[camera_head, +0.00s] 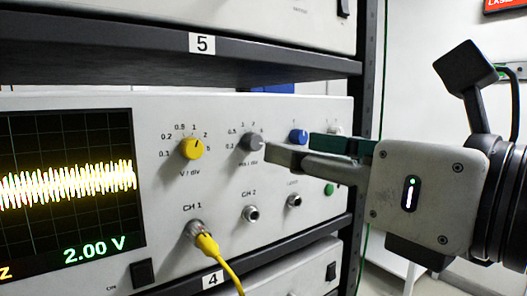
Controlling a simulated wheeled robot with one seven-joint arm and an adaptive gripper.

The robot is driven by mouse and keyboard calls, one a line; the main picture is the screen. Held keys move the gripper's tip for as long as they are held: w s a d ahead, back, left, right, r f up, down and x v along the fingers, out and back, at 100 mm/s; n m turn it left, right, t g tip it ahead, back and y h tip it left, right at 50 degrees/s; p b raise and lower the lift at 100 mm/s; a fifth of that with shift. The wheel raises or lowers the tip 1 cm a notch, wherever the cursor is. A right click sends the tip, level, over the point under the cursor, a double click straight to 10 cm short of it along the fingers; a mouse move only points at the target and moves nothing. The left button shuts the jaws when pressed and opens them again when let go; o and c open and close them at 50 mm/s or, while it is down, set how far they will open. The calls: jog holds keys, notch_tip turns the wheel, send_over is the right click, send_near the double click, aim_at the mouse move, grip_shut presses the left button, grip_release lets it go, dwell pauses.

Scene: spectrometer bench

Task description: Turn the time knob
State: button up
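The time knob (252,142) is the grey knob marked "ms / div" on the front panel of the oscilloscope (165,115). Its right edge is close to the near fingertip in the picture. My gripper (290,147) comes in from the right with its fingers pointing at the panel. It is open and empty, with a grey near finger and a dark green far finger set apart. The near fingertip overlaps the panel just right of the time knob; I cannot tell whether they touch.
A yellow V/div knob (191,148) is to the left and a blue knob (298,136) is behind the fingers. A yellow cable (207,245) is plugged into CH 1. The screen (65,195) reads 2.00 V. A dark rack post (368,90) stands beside the panel.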

aim_at(257, 143)
jog(key=b+x, duration=0.2)
jog(key=x, duration=0.4)
jog(key=shift+f+b, duration=0.1)
jog(key=shift+b, duration=0.2)
jog(key=shift+b+x, duration=0.3)
jog(key=shift+x, duration=0.5)
grip_shut()
